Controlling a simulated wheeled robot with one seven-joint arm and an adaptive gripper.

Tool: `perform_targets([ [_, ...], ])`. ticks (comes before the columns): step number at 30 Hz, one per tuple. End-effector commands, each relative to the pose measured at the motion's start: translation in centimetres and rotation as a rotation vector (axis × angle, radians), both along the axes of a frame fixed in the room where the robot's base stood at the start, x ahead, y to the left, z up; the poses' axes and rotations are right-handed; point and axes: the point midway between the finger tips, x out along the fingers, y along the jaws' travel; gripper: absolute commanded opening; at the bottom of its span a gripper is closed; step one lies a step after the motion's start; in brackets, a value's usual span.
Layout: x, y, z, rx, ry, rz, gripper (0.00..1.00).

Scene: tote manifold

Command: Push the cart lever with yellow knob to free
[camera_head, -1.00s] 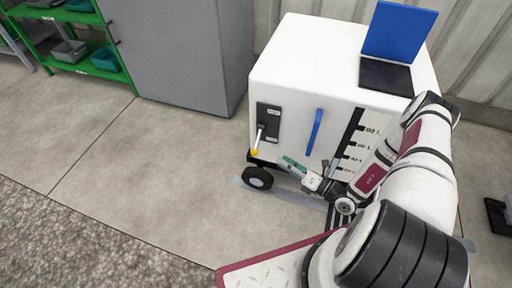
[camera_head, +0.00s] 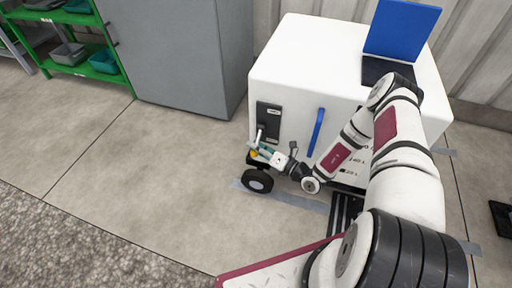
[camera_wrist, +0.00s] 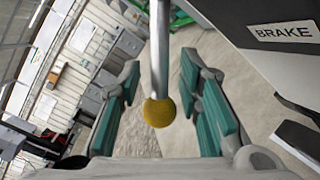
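The white cart (camera_head: 310,65) stands with a dark brake panel (camera_head: 269,120) on its front left, marked BRAKE in the wrist view (camera_wrist: 285,32). The lever (camera_wrist: 160,50) is a metal rod ending in a yellow knob (camera_wrist: 159,112). In the wrist view the rod and knob lie between the two green-padded fingers of my gripper (camera_wrist: 160,110). The fingers are open, with a gap on each side of the knob. In the head view my gripper (camera_head: 259,149) is at the lever's lower end, and the knob (camera_head: 253,154) is partly hidden.
A blue handle (camera_head: 316,132) stands out from the cart front right of the lever. A black cart wheel (camera_head: 257,181) is just below my gripper. A grey cabinet (camera_head: 180,55) and green shelf (camera_head: 92,68) stand left. The floor in front is clear.

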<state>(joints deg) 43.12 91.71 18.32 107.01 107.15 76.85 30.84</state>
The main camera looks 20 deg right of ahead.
Motion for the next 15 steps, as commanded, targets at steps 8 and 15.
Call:
perform_targets([
  [8, -0.01, -0.01, 0.03, -0.001, -0.001, 0.0, 0.1],
  [15, 0.0, 0.0, 0.05, 0.0, -0.001, 0.001, 0.0],
])
